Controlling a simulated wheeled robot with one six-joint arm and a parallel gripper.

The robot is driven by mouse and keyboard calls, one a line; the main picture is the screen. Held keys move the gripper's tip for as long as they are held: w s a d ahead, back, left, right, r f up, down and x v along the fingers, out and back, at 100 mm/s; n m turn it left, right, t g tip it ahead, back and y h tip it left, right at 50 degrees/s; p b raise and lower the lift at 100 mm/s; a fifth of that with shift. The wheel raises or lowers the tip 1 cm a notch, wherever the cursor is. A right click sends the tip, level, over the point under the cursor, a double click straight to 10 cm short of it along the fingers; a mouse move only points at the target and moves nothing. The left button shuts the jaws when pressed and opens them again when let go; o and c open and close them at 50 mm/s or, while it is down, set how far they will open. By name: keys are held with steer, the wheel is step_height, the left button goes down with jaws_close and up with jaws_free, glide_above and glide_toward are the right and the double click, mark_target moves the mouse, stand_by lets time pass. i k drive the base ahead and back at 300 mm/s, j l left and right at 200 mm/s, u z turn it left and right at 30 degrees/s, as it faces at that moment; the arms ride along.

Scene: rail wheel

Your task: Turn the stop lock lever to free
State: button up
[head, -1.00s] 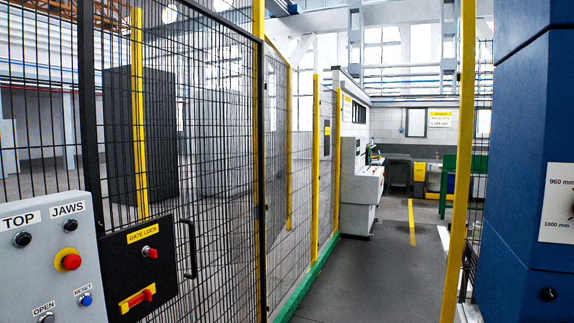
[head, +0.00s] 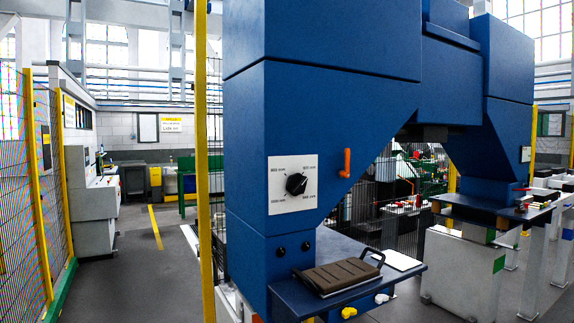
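A small orange lever (head: 346,163) sits on the front of the blue machine (head: 320,130), near the slanted inner edge of its left column. The lever stands roughly upright with its lower end bent left. No label is readable on it, so I cannot tell for sure that it is the stop lock lever. A black rotary knob (head: 296,184) on a white plate (head: 280,205) with mm markings is to its left. My gripper is not in view.
A shelf (head: 395,292) juts from the machine below the lever, holding a brown ribbed pad (head: 337,276) and a white sheet (head: 402,260). A yellow post (head: 203,150) stands left of the machine. A clear aisle (head: 140,270) runs further left, along mesh fencing (head: 13,200).

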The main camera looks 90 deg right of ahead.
mark_target(346, 173)
steer(key=l+z, duration=0.1)
steer(key=z, duration=3.35)
